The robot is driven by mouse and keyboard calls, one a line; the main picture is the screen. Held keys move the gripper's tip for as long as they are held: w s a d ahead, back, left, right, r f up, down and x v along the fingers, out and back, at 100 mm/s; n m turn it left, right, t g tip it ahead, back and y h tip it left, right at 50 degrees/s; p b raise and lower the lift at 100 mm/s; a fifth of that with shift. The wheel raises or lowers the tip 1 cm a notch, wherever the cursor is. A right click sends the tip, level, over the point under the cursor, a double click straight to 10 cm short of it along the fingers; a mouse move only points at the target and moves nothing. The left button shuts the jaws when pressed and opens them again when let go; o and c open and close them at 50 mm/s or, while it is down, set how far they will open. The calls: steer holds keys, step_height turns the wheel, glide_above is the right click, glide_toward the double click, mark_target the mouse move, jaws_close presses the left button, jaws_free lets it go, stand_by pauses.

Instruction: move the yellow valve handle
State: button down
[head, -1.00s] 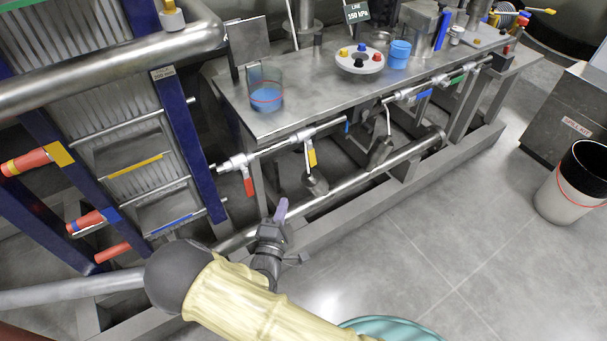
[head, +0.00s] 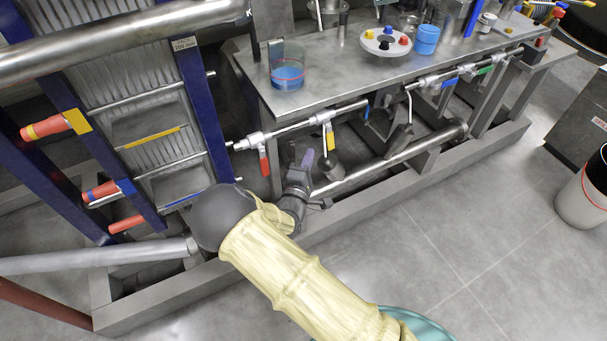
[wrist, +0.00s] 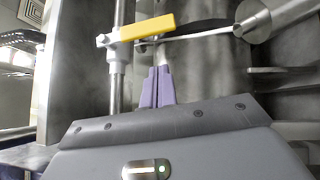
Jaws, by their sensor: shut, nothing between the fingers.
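The yellow valve handle (head: 330,137) hangs from the thin pipe along the front of the steel bench. In the wrist view the yellow handle (wrist: 147,27) lies nearly level across the top, with its pipe fitting at its left end. My gripper (head: 306,159) is just below and left of the handle in the head view. Its purple fingers (wrist: 156,85) are together and empty. In the wrist view their tips sit just below the handle in the picture; I cannot tell whether they touch it.
A red valve handle (head: 264,163) hangs to the left on the same pipe, with blue and green handles further right. A thick lower pipe (head: 385,165) runs beside my gripper. The bench (head: 340,80) holds a beaker (head: 288,75). The floor (head: 440,230) at right is open.

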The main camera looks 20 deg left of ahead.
mark_target(330, 137)
steer(key=w+d, duration=0.2)
steer(key=shift+w+d+r+b, duration=0.25)
steer(key=shift+w+r+b, duration=0.05)
steer(key=shift+w+r, duration=0.1)
steer(key=shift+f, duration=0.1)
